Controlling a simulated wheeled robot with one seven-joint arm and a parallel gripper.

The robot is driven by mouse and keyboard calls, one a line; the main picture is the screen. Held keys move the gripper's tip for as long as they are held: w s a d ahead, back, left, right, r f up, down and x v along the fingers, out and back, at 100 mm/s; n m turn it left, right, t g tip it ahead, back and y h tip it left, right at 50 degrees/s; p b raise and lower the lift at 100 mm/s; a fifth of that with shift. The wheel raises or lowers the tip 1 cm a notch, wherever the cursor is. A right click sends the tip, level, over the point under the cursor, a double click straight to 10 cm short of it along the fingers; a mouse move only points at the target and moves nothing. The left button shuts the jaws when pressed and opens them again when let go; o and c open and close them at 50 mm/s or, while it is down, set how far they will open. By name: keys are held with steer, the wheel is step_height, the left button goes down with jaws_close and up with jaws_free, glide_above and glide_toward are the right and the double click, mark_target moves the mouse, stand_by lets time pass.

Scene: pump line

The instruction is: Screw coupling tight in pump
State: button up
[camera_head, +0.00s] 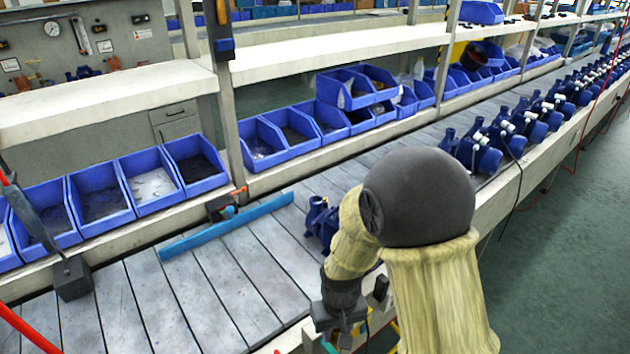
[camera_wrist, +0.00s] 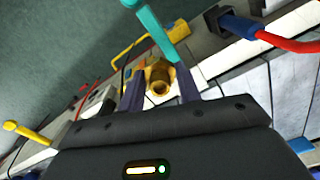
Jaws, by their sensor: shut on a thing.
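A brass coupling (camera_wrist: 160,78) sits between the two dark fingers of my gripper (camera_wrist: 161,86) in the wrist view, with its round open end facing the camera. My gripper is shut on it. In the head view my arm covers the coupling, and only the dark wrist end of my gripper (camera_head: 340,308) shows at the conveyor's near edge. A blue pump (camera_head: 320,222) stands on the conveyor just behind my arm, partly hidden by it. I cannot make out a pump at the coupling in the wrist view.
A teal bar (camera_wrist: 155,28) crosses close beyond the fingers. A blue fitting with a red hose (camera_wrist: 270,38) is to the right. Blue bins (camera_head: 150,182) line the conveyor's far side. Several pumps (camera_head: 520,125) stand at right.

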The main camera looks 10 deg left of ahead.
steer(key=w+d+f+m, duration=0.2)
steer(key=w+d+f, duration=0.2)
steer(key=w+d, duration=0.3)
steer(key=w+d+f+m, duration=0.3)
steer(key=w+d, duration=0.5)
steer(key=d, duration=0.4)
steer(key=shift+d+f+m, duration=0.3)
steer(key=shift+d+f, duration=0.1)
steer(key=shift+f, duration=0.45)
steer(key=shift+w+a, duration=0.1)
steer(key=shift+w, duration=0.05)
